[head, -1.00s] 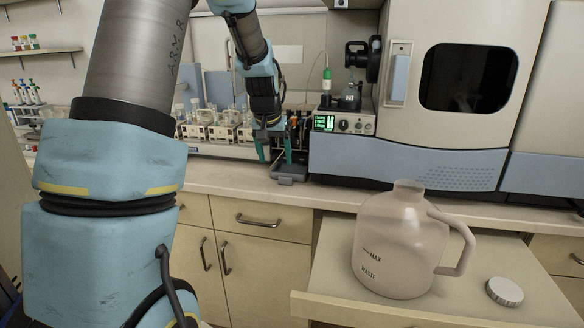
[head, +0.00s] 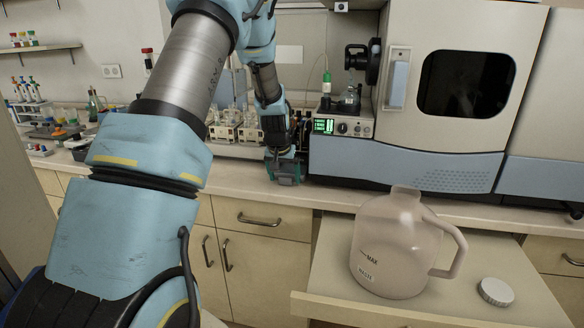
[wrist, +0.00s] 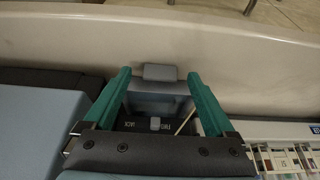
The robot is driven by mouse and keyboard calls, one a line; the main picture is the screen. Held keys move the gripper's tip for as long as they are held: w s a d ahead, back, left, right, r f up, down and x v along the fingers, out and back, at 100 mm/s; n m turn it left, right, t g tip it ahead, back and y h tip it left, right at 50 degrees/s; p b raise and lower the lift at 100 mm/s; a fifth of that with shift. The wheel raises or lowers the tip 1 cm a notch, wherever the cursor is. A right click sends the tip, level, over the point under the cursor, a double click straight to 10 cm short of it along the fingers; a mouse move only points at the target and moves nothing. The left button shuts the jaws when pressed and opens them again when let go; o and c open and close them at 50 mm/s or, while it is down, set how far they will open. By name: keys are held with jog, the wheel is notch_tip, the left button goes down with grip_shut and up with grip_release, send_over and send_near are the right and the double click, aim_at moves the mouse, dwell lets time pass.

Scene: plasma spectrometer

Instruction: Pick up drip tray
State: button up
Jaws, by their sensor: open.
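The drip tray (head: 288,181) is a small grey tray on the counter, below and left of the spectrometer. In the wrist view the drip tray (wrist: 158,104) shows as a blue-grey box with a tab at its counter-edge side. My gripper (head: 284,168) is low over the tray, with its teal fingers open. In the wrist view the fingers of my gripper (wrist: 158,76) lie on either side of the tray, with small gaps beside the tab. Whether either finger touches the tray cannot be told. The palm hides the tray's rear part.
The spectrometer (head: 405,163) stands close to the right of my gripper. A pump unit with a green display (head: 343,124) and a rack of vials (head: 232,132) are behind. A waste jug (head: 395,245) and a white cap (head: 496,292) sit on a pulled-out shelf (head: 330,283).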

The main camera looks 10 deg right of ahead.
jog(key=shift+w+f, duration=0.2)
jog(key=shift+f, duration=0.25)
grip_shut()
dwell(0.5)
